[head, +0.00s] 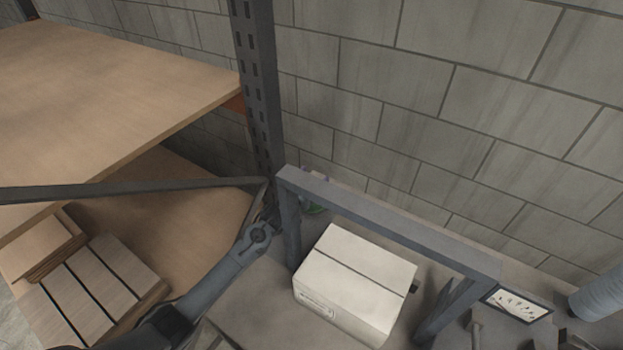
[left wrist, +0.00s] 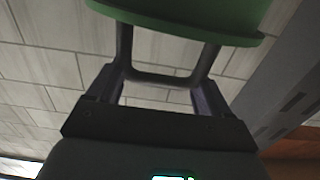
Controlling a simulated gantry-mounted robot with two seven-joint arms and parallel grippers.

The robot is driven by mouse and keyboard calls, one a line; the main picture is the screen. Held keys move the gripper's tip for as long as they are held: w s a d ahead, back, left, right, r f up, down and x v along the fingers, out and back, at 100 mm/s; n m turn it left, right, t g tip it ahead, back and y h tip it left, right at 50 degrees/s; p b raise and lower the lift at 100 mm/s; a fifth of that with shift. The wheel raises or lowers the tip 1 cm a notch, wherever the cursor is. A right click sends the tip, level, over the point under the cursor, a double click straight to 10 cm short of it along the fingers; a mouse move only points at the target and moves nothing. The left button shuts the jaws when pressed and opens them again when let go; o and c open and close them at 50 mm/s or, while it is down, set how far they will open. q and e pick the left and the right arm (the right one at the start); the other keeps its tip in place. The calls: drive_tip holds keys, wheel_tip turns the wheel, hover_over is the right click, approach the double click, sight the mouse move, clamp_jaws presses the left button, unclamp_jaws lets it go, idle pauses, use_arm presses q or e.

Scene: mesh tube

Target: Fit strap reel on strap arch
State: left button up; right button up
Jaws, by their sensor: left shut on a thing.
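The strap arch (head: 395,222) is a grey frame with a top bar and legs, standing over a bench in the head view. My left gripper (head: 268,205) is beside its left top corner, near the dark rack upright, and is small and partly hidden there. In the left wrist view my left gripper (left wrist: 165,45) is shut on a green thing (left wrist: 185,18), probably the strap reel, cut off by the top edge. My right gripper is not in view.
A white carton (head: 355,280) stands on the bench under the arch. A gauge (head: 517,304) and a pale cylinder (head: 600,297) are to its right. Wooden shelves (head: 110,75) and slatted wood (head: 95,295) are at the left. A block wall (head: 480,110) closes off the back.

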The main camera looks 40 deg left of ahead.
use_arm(q)
drive_tip(key=shift+f+b, duration=0.55)
drive_tip(key=shift+f, duration=0.2)
idle(0.7)
drive_tip(key=shift+f, duration=0.25)
